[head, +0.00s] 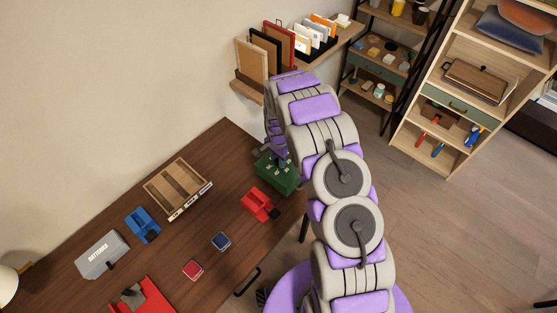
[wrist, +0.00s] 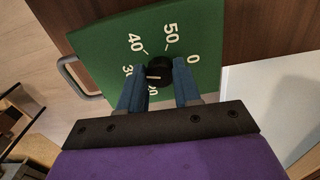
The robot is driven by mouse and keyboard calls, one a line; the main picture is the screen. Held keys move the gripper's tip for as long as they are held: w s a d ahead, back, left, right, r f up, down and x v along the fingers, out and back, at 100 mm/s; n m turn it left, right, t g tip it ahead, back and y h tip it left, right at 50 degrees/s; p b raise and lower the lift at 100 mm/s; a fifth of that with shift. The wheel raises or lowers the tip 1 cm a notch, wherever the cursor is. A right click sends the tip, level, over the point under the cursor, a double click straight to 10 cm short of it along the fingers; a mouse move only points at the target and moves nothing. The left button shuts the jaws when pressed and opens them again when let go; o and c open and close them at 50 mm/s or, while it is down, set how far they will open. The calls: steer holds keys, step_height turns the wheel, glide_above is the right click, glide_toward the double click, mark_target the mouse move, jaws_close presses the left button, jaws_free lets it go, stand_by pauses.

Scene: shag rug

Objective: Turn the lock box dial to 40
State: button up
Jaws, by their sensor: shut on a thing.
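The green lock box (head: 276,174) stands near the right end of the dark wooden table in the head view. In the wrist view its green face (wrist: 95,45) carries white numbers, with 40, 50 and 0 readable and 30 and 20 partly covered. The black dial (wrist: 160,66) sits among the numbers. My gripper (wrist: 166,74) has its blue fingers on either side of the dial and is shut on it. A short white mark shows on the dial, but I cannot tell surely which number it points to. In the head view my arm partly hides the box.
On the table, a red block-like object (head: 258,204) lies close to the box. A wooden tray (head: 178,189), a blue holder (head: 143,224) and a grey batteries box (head: 102,254) stand further left. A wall shelf with frames (head: 265,55) hangs behind my arm.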

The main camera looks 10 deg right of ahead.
steer(key=m, duration=0.2)
steer(key=m+b, duration=0.1)
steer(key=m, duration=0.1)
steer(key=shift+w+m+b, duration=0.2)
steer(key=shift+m+b, duration=0.75)
steer(key=shift+m, duration=1.35)
steer(key=o, duration=1.1)
steer(key=shift+c, duration=0.2)
step_height(320, 180, up, 17)
steer(key=p, duration=0.1)
steer(key=shift+r+p, duration=0.15)
steer(key=shift+p, duration=0.2)
